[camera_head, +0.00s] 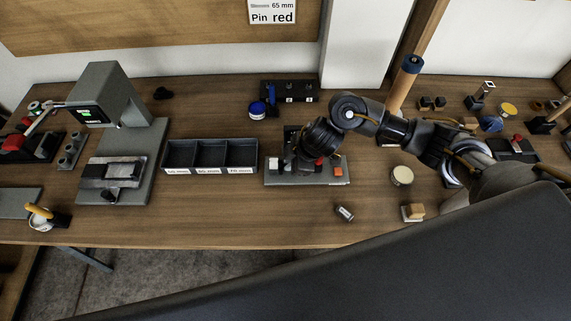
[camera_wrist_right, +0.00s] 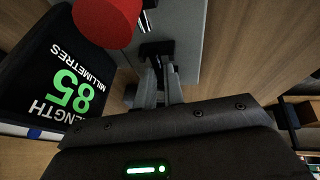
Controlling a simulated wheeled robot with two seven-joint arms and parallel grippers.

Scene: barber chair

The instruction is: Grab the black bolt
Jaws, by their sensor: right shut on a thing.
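My right gripper (camera_head: 305,162) reaches down over a grey-based measuring device (camera_head: 318,179) in the middle of the table, and the arm hides much of it. In the right wrist view its two grey fingers (camera_wrist_right: 160,83) are closed together on a small black piece (camera_wrist_right: 157,48), which looks like the black bolt. The piece lies over the grey plate (camera_wrist_right: 188,40); I cannot tell whether it touches the plate. A red cylinder (camera_wrist_right: 106,18) and a black display (camera_wrist_right: 58,80) reading length 85 millimetres are beside it. The left gripper is not in view.
A black three-compartment tray (camera_head: 210,157) stands left of the device, with a grey press (camera_head: 105,95) beyond. A small metal cylinder (camera_head: 345,212), a round tan disc (camera_head: 402,175) and a wooden block (camera_head: 415,211) lie nearby.

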